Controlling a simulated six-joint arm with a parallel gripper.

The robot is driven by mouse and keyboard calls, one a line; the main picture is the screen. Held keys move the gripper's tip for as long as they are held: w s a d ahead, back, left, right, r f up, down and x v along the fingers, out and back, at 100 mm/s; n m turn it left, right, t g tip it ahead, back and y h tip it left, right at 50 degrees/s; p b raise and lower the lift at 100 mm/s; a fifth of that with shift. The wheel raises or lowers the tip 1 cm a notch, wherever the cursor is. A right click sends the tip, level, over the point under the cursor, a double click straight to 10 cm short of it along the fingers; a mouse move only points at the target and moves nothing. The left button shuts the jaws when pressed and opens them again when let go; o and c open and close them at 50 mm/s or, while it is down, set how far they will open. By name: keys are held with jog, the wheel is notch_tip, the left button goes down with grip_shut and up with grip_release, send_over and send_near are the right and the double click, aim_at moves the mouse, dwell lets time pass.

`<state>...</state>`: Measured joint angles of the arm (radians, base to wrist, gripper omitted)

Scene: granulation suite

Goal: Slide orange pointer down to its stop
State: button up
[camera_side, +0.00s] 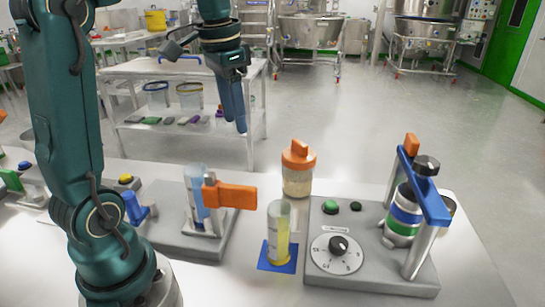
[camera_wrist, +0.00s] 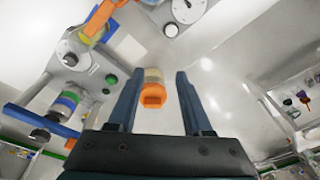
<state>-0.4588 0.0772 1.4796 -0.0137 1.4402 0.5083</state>
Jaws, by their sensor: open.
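The orange pointer (camera_side: 230,195) is a flat flag sticking out to the right from a clear upright tube (camera_side: 197,190) on a grey stand (camera_side: 185,240). It sits partway up the tube. My gripper (camera_side: 238,130) hangs above and behind the table, pointing down, clear of the pointer. In the wrist view my gripper (camera_wrist: 156,74) is open, with nothing held. An orange-lidded jar (camera_wrist: 153,95) shows between the fingers there, beyond them. An orange part (camera_wrist: 100,18) lies at the top left of that view; I cannot tell if it is the pointer.
The orange-lidded jar (camera_side: 298,170) stands right of the pointer. A vial of yellow liquid (camera_side: 279,232) stands on a blue pad (camera_side: 277,262). A grey dial unit (camera_side: 370,280) with a blue crossbar (camera_side: 424,190) is at right. A blue handle (camera_side: 136,207) is left of the stand.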

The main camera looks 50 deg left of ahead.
aim_at(244, 187)
jog(key=s+d+m, duration=0.1)
jog(key=d+m, duration=0.2)
jog(key=s+d+m+g, duration=0.1)
jog(key=d+m, duration=0.1)
jog(key=d, duration=0.1)
jog(key=s+d+m, duration=0.2)
jog(key=d+m, duration=0.1)
jog(key=shift+s+d+f+m+h, duration=0.1)
jog(key=shift+d+m+h, duration=0.2)
jog(key=shift+d, duration=0.1)
notch_tip(244, 187, down, 4)
jog(key=shift+a+r, duration=0.15)
jog(key=shift+r, duration=0.05)
jog(key=shift+f, duration=3.1)
grip_shut()
